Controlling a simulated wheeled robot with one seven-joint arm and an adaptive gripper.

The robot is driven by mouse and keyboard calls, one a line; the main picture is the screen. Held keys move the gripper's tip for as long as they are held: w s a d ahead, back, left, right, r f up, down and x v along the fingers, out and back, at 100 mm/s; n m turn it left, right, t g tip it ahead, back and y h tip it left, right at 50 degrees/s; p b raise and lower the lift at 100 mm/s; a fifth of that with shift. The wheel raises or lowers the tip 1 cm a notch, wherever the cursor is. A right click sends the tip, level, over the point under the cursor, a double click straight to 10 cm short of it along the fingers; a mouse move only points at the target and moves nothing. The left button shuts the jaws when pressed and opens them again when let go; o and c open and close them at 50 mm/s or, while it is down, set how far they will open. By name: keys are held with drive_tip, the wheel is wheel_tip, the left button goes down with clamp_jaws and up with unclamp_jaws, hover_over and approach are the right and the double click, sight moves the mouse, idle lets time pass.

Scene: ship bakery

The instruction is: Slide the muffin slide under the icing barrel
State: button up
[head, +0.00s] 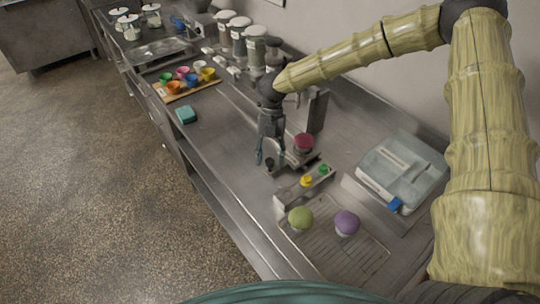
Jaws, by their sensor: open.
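A muffin with a dark red top (304,141) sits on what looks like the small muffin slide (299,163), a low metal piece near the middle of the counter in the head view. A dark knob (269,163) shows at its left end. My gripper (270,157) points down at the left side of the slide, its fingers apart, close to the knob. I cannot tell whether they touch it. A tall grey upright (318,110) stands just behind the muffin. The icing barrel is not clearly identifiable; my arm and gripper cover part of that area.
In front is a box with yellow and green buttons (306,181), then a wire rack (335,252) with green (301,217) and purple (346,222) muffins. A pale lidded box (402,170) stands right. A teal block (187,115) and a board of colourful cups (188,91) lie left.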

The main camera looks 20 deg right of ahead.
drive_tip(key=shift+s+f, duration=0.15)
drive_tip(key=shift+f, duration=0.1)
